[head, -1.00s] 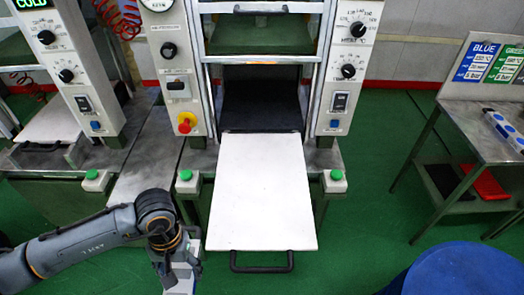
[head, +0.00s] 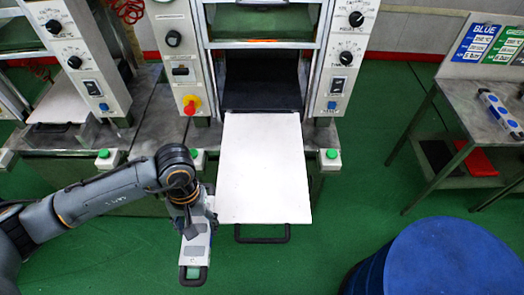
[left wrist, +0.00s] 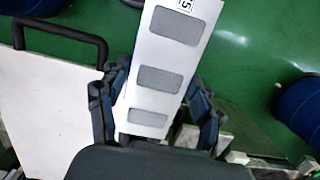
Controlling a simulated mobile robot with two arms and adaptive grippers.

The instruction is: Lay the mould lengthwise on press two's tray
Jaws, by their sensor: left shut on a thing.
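The mould (head: 196,247) is a long pale block with grey rectangular patches; in the left wrist view (left wrist: 167,56) it bears a label ending in "5". My left gripper (head: 190,212) is shut on the mould, its fingers on both sides of it (left wrist: 157,105). The mould hangs just left of the white tray's front part, its long side roughly along the tray's length. The white tray (head: 265,170) is pulled out of the middle press, bare, with a black handle at its front. It also shows at the left in the left wrist view (left wrist: 50,110). My right gripper is not in view.
A second press (head: 75,60) with a white tray (head: 65,105) stands at the left. A blue round drum (head: 430,258) stands at the front right. A side table (head: 480,115) at the right holds a blue-and-white object (head: 500,115). Green floor is free between tray and table.

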